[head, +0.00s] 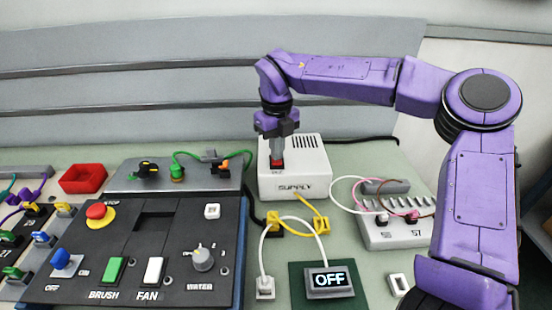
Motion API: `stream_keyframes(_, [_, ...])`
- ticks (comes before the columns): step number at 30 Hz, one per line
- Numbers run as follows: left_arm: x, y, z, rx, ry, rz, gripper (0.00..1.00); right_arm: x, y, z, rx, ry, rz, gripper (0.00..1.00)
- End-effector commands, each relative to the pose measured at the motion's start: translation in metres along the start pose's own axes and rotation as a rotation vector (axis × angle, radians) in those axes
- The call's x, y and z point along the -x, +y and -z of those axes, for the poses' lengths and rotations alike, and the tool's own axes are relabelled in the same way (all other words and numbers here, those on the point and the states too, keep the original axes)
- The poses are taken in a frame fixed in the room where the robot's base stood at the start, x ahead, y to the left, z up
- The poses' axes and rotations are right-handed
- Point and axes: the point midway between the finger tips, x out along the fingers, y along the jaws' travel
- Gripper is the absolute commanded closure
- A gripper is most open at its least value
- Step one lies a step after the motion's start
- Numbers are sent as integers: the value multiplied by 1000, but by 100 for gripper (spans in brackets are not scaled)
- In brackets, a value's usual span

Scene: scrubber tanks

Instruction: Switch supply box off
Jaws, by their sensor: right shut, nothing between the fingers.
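The supply box (296,183) is a white box with "SUPPLY" on its front and slots on its top right. A red switch (277,164) sits on its top left, partly covered by my gripper. My right gripper (277,157) points straight down, shut and empty, with its fingertips at the red switch. I cannot tell whether they touch it. A small display (330,281) on a dark green pad reads "OFF". My left gripper is not in view.
A black panel (140,280) with a red stop knob (100,214) and BRUSH, FAN and WATER controls lies at left. A red tray (83,179) stands behind it. A terminal block (396,232) with cables is at right. Yellow and white cables run before the box.

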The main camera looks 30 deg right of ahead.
Motion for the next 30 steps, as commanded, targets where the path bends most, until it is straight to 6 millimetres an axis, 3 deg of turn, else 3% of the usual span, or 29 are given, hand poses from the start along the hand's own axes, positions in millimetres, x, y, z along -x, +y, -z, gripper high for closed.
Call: stream_keyframes(30, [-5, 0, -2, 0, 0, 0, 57, -10, 0, 0, 0, 0, 0, 100])
